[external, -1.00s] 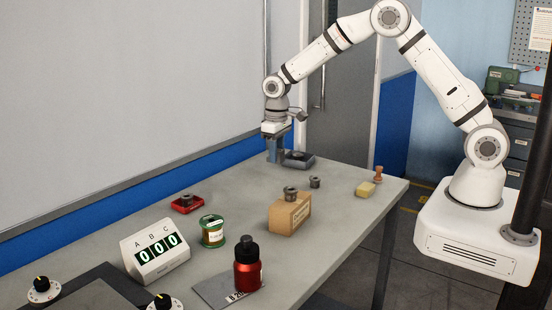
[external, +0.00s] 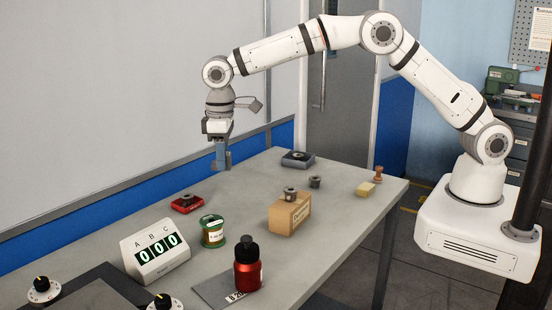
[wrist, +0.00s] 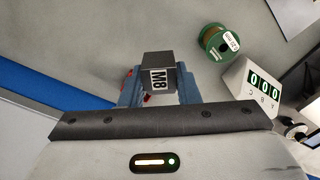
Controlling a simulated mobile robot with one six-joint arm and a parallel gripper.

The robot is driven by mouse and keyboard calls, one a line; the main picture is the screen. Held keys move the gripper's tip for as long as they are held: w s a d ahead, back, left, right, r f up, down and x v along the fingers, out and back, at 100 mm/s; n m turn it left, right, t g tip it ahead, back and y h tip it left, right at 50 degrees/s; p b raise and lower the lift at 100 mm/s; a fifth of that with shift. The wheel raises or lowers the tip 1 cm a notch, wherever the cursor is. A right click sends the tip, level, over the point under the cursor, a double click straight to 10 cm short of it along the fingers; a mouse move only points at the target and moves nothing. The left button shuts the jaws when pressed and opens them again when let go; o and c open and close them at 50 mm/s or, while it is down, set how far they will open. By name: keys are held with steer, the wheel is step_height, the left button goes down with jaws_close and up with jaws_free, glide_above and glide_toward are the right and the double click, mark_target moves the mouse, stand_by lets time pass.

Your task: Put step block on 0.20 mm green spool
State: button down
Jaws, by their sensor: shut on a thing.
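My gripper (external: 222,166) is above the left back part of the bench, fingers down. In the wrist view it is shut on a dark grey block marked M8 (wrist: 157,78), which I take to be the step block. In the external view the block is hard to tell apart from the fingers. The green spool (external: 212,231) stands upright on the bench, in front of and below my gripper, with nothing on top. It also shows in the wrist view (wrist: 221,42), to the upper right of the held block, apart from it. Its label is too small to read surely.
A red tray with a dark part (external: 187,203) lies behind the spool. A counter display (external: 155,250) stands left of it, a red bottle (external: 248,272) in front. A dark tray (external: 298,159) sits at the back.

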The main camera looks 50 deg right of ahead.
steer(key=s+a+r+n, duration=0.2)
steer(key=s+a, duration=0.3)
steer(key=a, duration=0.4)
steer(key=p, duration=0.2)
glide_above(213, 221)
step_height(213, 221, down, 6)
steer(key=shift+w+f, duration=0.1)
steer(key=shift+d+f+p, duration=0.1)
steer(key=shift+f+p, duration=0.25)
steer(key=shift+f, duration=1.65)
steer(key=shift+f, duration=0.1)
steer(key=c, duration=1.1)
jaws_free()
steer(key=shift+r+b, duration=1.05)
steer(key=shift+r, duration=5.05)
steer(key=shift+d, duration=0.1)
